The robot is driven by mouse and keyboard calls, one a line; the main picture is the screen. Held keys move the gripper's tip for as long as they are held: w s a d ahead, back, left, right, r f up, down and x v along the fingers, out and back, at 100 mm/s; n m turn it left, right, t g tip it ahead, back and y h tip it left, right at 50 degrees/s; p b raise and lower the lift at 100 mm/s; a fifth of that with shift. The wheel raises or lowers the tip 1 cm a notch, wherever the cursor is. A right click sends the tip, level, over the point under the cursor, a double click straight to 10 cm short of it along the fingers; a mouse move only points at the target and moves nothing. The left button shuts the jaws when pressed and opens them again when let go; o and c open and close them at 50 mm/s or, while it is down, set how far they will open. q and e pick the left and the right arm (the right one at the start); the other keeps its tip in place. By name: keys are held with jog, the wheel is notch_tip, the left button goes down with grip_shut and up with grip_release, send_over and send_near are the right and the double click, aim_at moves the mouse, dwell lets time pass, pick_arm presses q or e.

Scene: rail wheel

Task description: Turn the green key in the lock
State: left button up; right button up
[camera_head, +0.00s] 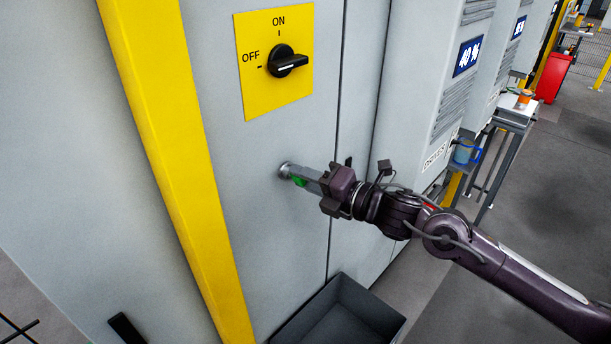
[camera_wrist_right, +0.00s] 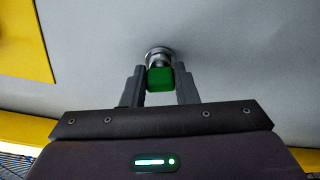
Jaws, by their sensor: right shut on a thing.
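The green key (camera_head: 299,181) is at the round metal lock (camera_head: 285,170) on the grey cabinet front, below the yellow switch plate. My right gripper (camera_head: 303,180) reaches in from the right and is shut on the key. In the right wrist view, the green key head (camera_wrist_right: 160,79) sits between the two fingers of my right gripper (camera_wrist_right: 160,88). The metal lock (camera_wrist_right: 158,55) shows just beyond it, and the key's shaft is mostly hidden. My left gripper is not in view.
A black rotary switch (camera_head: 287,62) on a yellow plate (camera_head: 262,103) is above the lock. A yellow post (camera_head: 165,130) runs down the left. An open grey bin (camera_head: 345,312) stands below.

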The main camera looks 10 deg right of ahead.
jog(key=m+p, duration=0.1)
jog(key=m, duration=0.1)
jog(key=shift+m+y, duration=0.3)
jog(key=shift+f+m, duration=0.15)
jog(key=shift+m, duration=0.15)
jog(key=shift+m, duration=0.4)
jog(key=o, duration=1)
jog(key=shift+d, duration=0.1)
